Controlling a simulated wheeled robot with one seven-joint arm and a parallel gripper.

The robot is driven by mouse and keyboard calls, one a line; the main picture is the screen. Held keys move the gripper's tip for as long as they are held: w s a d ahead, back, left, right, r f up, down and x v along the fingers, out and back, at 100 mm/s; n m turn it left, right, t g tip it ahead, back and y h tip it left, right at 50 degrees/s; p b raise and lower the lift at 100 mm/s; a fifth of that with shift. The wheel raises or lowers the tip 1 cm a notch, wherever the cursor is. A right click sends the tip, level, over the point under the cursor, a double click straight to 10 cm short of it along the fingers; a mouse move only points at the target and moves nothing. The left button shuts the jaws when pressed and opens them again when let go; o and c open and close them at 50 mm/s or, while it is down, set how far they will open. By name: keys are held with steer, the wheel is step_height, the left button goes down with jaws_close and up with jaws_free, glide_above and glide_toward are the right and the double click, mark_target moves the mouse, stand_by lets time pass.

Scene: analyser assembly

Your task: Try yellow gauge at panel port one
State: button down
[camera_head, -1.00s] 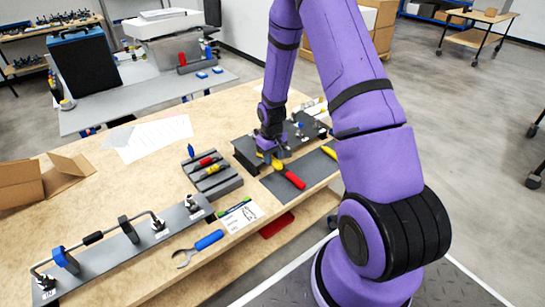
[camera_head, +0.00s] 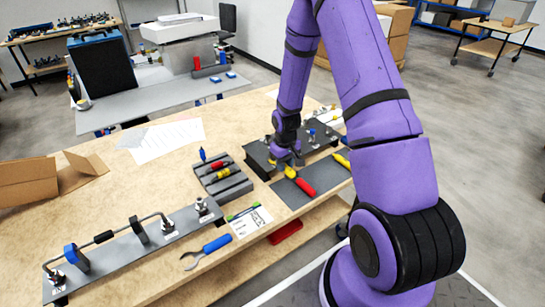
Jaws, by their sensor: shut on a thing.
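My gripper (camera_head: 289,164) is low at the front edge of the dark raised panel (camera_head: 262,162), above the grey mat (camera_head: 290,197). It is shut on a small yellow piece (camera_head: 290,173); the fingers cover part of it, and I cannot tell its full shape. A red handle (camera_head: 305,187) shows just below it on the mat, and I cannot tell whether they touch. Another yellow piece (camera_head: 222,174) lies in the grey slotted block (camera_head: 232,190) beside a red one (camera_head: 217,165); a blue one (camera_head: 203,154) stands upright there. Port labels are too small to read.
A yellow-handled tool (camera_head: 342,160) lies at the mat's right end. An open cardboard box (camera_head: 25,182) stands at the left.

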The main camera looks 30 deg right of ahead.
mark_target(291, 171)
steer(key=shift+s+r, duration=0.1)
steer(key=shift+s, duration=1.85)
step_height(291, 171, up, 10)
